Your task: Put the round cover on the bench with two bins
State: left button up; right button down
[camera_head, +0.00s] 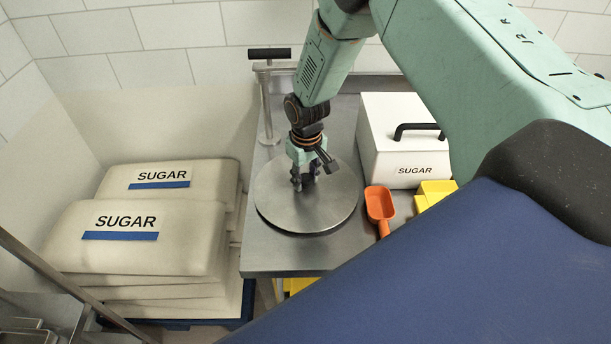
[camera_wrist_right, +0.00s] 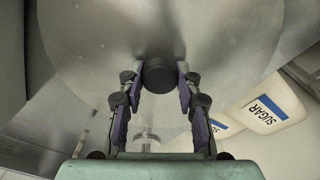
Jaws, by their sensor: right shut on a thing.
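The round cover (camera_head: 332,212) is a flat grey metal disc over the left part of the steel bench (camera_head: 272,262). My right gripper (camera_head: 306,182) is above its middle, pointing down. In the right wrist view my right gripper (camera_wrist_right: 158,85) is shut on the dark knob (camera_wrist_right: 159,73) of the round cover (camera_wrist_right: 90,45). I cannot tell whether the cover rests on the bench or is just above it. My left gripper is not in view. Yellow bins (camera_head: 437,188) show in part at the bench's right side, partly hidden by my arm.
An orange scoop (camera_head: 380,205) lies right of the cover. A white sugar box (camera_head: 395,145) with a black handle stands behind it. A metal stand with a black T-handle (camera_head: 269,54) is at the bench's back left. Sugar sacks (camera_head: 150,235) are stacked left of the bench.

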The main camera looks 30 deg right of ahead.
aim_at(306, 179)
jog(key=shift+f, duration=0.1)
jog(key=c, duration=0.9)
grip_release()
jog(key=shift+w, duration=0.15)
jog(key=r, duration=1.2)
jog(key=shift+s+a, duration=0.1)
jog(key=shift+s, duration=0.25)
